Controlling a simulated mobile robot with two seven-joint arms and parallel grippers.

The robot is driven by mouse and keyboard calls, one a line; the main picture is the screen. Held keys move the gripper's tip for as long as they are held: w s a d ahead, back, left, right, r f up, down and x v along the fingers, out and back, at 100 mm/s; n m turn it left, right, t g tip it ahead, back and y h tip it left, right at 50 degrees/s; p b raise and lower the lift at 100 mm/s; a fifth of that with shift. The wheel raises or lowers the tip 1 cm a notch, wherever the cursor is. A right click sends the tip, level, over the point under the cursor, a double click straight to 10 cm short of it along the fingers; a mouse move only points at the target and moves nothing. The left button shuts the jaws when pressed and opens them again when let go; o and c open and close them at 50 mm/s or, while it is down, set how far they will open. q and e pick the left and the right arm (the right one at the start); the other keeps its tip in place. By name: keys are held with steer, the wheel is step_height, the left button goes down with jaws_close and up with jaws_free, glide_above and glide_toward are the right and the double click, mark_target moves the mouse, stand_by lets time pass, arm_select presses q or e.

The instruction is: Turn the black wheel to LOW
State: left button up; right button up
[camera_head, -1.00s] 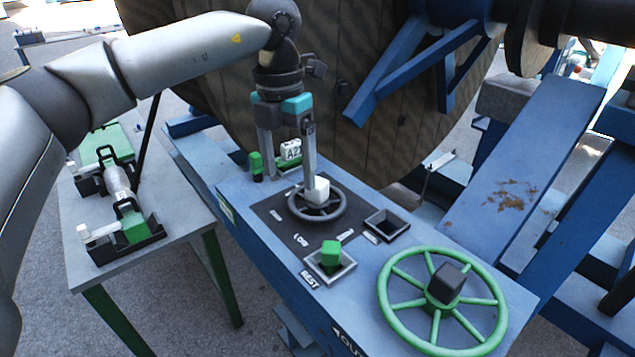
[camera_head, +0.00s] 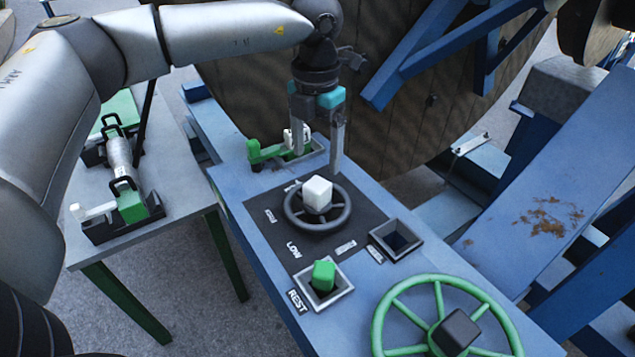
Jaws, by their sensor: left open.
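The black wheel (camera_head: 345,217) lies flat on a dark panel on the blue bench, with a white block (camera_head: 317,192) at its hub. Other labels around the wheel are too small to read. My left gripper (camera_head: 317,163) points down with its two fingers apart and nothing between them. It is behind the wheel, towards the reel, and appears clear of the white block. My right gripper is not in view.
A green lever (camera_head: 268,152) sits behind the wheel, close to my left gripper's fingers. A green block (camera_head: 323,275) stands in a square holder marked REST. An empty square socket (camera_head: 397,240) is to the wheel's right. A green handwheel (camera_head: 390,325) is at front right. The wooden reel (camera_head: 400,130) rises behind.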

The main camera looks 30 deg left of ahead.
mark_target(317, 184)
arm_select(q)
step_height(317, 184, down, 8)
steer(key=shift+r+p, duration=0.1)
steer(key=shift+p, duration=0.3)
steer(key=shift+w+f, duration=0.1)
steer(key=shift+f, duration=0.55)
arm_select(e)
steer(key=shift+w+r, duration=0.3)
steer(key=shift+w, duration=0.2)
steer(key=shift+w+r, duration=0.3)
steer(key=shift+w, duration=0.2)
arm_select(q)
jaws_close()
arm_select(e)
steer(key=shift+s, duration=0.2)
